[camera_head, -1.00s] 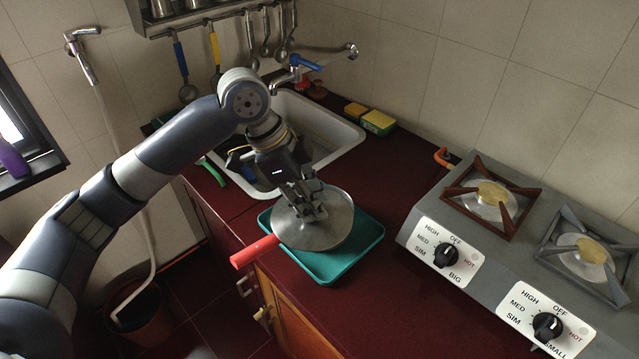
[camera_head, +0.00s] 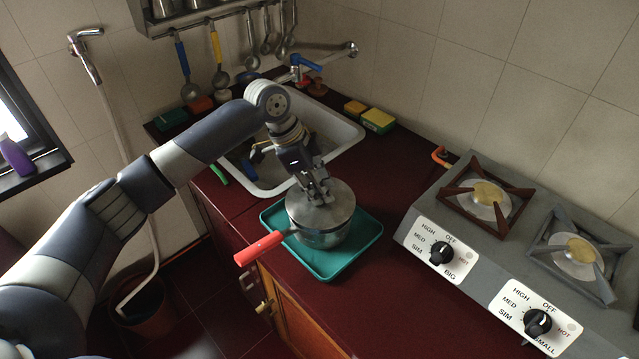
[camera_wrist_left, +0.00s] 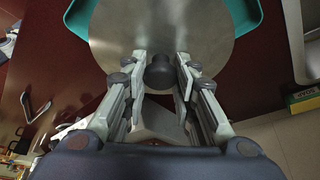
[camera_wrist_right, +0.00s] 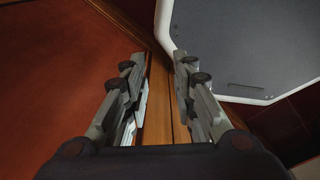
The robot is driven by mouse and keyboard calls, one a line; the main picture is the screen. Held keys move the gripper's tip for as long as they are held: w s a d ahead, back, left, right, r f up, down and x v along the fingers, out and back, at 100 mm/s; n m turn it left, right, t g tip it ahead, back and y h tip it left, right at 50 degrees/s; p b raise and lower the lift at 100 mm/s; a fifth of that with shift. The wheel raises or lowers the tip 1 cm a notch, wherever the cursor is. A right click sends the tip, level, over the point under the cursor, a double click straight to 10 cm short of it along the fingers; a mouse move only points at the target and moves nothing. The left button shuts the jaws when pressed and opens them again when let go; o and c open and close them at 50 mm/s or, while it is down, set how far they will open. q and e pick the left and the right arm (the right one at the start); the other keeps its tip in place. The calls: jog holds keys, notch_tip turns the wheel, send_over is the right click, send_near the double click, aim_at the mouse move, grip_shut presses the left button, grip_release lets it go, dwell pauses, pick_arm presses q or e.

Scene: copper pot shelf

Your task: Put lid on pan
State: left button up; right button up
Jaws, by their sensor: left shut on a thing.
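The silver pan (camera_head: 322,239) with a red handle (camera_head: 260,247) stands in a teal tray (camera_head: 350,262) on the dark red counter. The flat round metal lid (camera_head: 338,212) is over the pan's mouth, roughly lined up with it. I cannot tell whether it rests fully on the rim. My left gripper (camera_head: 320,200) is above the lid and shut on its dark knob (camera_wrist_left: 160,72), which shows between the fingers in the left wrist view. My right gripper (camera_wrist_right: 160,58) is open and empty in the right wrist view; it is outside the head view.
A sink (camera_head: 345,135) lies behind the tray, with sponges (camera_head: 378,120) beside it. A grey stove (camera_head: 470,235) with two burners stands to the right. Utensils hang on the wall. The counter between tray and stove is clear.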

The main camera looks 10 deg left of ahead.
pick_arm(q)
jog(key=shift+f, duration=0.6)
jog(key=o, duration=1.1)
jog(key=shift+r, duration=0.15)
jog(key=shift+r, duration=0.35)
jog(key=b+v, duration=0.2)
jog(key=v, duration=1)
jog(key=shift+r, duration=0.1)
